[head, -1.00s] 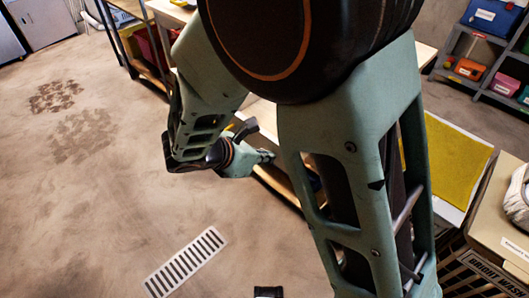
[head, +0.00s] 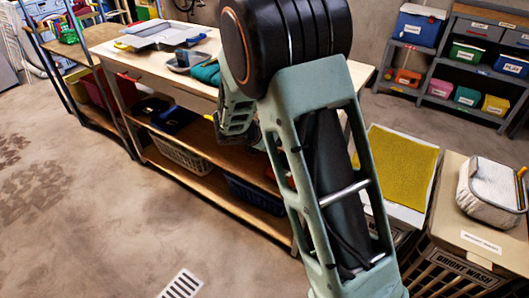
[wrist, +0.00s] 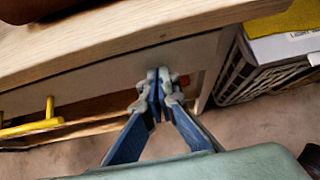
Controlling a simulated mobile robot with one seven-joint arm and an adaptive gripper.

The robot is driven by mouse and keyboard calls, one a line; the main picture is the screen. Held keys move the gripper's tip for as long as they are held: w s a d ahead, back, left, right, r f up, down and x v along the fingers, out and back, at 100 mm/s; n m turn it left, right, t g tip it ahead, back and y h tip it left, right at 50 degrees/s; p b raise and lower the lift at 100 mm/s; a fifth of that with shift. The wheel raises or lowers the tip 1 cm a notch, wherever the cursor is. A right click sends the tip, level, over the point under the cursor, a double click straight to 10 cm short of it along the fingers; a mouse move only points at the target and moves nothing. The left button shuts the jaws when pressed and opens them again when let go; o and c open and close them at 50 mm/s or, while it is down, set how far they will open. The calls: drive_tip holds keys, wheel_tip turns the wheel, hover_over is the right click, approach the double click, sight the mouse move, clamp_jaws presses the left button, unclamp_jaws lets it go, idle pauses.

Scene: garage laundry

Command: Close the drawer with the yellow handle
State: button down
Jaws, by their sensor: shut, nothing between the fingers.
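In the wrist view, the yellow handle (wrist: 35,125) stands out at the left, below the wooden tabletop edge. The pale grey front (wrist: 95,78) beneath the tabletop runs from the handle side toward my gripper. My gripper (wrist: 158,78) is shut and empty, its blue fingers meeting near the right part of this front. I cannot tell whether the tips touch it. How far the drawer stands out is unclear.
At the right stand a crate with a yellow top (head: 402,165) and a Bright Wash box (head: 450,215). A grey shelf with colored bins (head: 440,65) is behind. The floor at left is clear.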

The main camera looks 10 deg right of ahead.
drive_tip(key=shift+w+d, duration=0.95)
drive_tip(key=shift+w, duration=0.15)
drive_tip(key=shift+w+d+r, duration=0.15)
drive_tip(key=shift+w, duration=0.05)
drive_tip(key=shift+r, duration=0.1)
